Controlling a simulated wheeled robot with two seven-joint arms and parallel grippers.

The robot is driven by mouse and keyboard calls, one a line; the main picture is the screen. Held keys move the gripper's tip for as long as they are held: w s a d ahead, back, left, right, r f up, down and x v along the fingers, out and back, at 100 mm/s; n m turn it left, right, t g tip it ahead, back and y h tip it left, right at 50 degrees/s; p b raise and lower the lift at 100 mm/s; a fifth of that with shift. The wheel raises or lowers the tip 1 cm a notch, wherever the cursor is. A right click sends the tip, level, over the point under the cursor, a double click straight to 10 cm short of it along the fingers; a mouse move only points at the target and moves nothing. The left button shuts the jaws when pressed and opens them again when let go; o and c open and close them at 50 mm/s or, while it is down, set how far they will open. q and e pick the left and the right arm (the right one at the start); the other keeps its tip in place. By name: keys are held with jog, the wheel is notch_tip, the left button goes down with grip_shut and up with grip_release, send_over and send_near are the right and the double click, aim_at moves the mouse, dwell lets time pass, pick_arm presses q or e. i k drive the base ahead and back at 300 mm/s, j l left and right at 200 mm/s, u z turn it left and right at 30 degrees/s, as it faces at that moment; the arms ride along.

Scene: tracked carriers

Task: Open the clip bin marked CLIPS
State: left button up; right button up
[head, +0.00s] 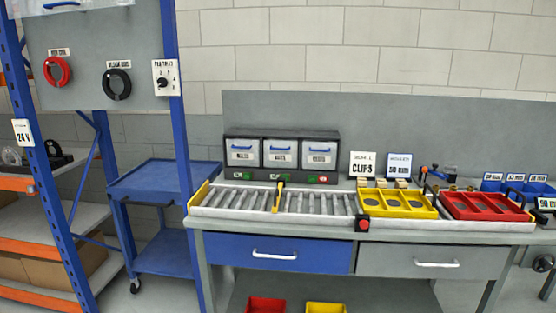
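A white sign (363,164) whose large word reads CLIPS stands at the back of the bench, behind the yellow tray (399,213). To its left is a dark bin unit (270,176) with a left bin (242,153), a middle bin (281,154) and a right bin (320,154). Each has a pale front with a blue handle and a small label. The bin labels are too small to read surely, so I cannot tell which, if any, says CLIPS. All three fronts look closed. Neither of my grippers is in view.
A roller conveyor (316,203) with a yellow stop (279,197) runs in front of the bins. A red tray (487,206) sits at the right. Below are a blue drawer (280,264) and a grey drawer (430,274). A blue cart (160,184) stands left of the bench.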

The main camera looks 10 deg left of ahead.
aim_at(321, 162)
jog(key=i+l, duration=0.3)
jog(key=l, duration=0.15)
jog(key=i+l, duration=0.25)
jog(key=l, duration=0.15)
jog(key=i+l, duration=0.3)
jog(key=l, duration=0.15)
jog(key=i+l, duration=0.3)
jog(key=l, duration=0.1)
